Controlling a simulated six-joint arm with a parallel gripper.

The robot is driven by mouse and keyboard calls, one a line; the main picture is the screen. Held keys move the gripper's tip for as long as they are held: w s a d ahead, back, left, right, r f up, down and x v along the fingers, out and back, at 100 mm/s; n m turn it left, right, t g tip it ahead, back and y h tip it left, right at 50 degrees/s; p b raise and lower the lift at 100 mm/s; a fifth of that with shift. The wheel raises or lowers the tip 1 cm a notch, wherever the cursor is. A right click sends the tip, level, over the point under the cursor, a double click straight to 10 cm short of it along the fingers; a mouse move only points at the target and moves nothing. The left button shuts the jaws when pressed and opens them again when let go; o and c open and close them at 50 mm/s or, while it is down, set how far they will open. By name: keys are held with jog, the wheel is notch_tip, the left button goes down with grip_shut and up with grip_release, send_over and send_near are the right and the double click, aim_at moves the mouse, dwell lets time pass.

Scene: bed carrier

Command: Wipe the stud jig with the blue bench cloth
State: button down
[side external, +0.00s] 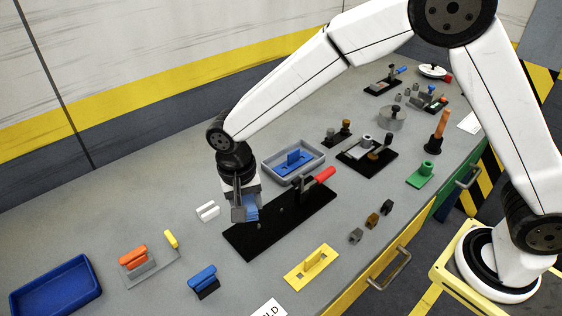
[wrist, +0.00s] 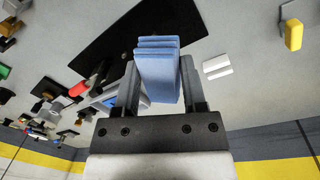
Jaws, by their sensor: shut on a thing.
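The blue bench cloth (side external: 252,208) is a folded light-blue pad, and its layers show in the wrist view (wrist: 158,72). My gripper (side external: 246,209) is shut on it, with one finger on each side in the wrist view (wrist: 157,85). A long black plate (side external: 262,238) with small upright pieces and a red-handled clamp (side external: 318,178) looks like the stud jig. The plate also shows in the wrist view (wrist: 120,28). The cloth is at the plate's left end, overlapping its far edge in the picture. I cannot tell whether it touches the plate.
A grey tray (side external: 271,175) with a blue handled block stands behind the plate. A white block (side external: 208,211) lies just left of my gripper. A blue tray (side external: 57,289) is far left.

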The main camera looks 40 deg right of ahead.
jog(key=shift+s+a+r+h, duration=0.6)
jog(key=shift+s+a+r, duration=0.3)
jog(key=shift+a+r, duration=0.05)
jog(key=shift+f, duration=0.15)
jog(key=shift+f, duration=2.4)
jog(key=shift+m, duration=0.3)
jog(key=m+g, duration=0.1)
jog(key=m, duration=0.2)
jog(key=shift+r+m+y, duration=0.1)
jog(key=shift+m+y, duration=0.2)
jog(key=m, duration=0.3)
jog(key=m+y, duration=0.1)
jog(key=m, duration=0.5)
jog(key=shift+r+g+y, duration=0.3)
jog(key=m, duration=0.4)
jog(key=shift+r+m+y, duration=0.15)
jog(key=shift+m+y, duration=0.25)
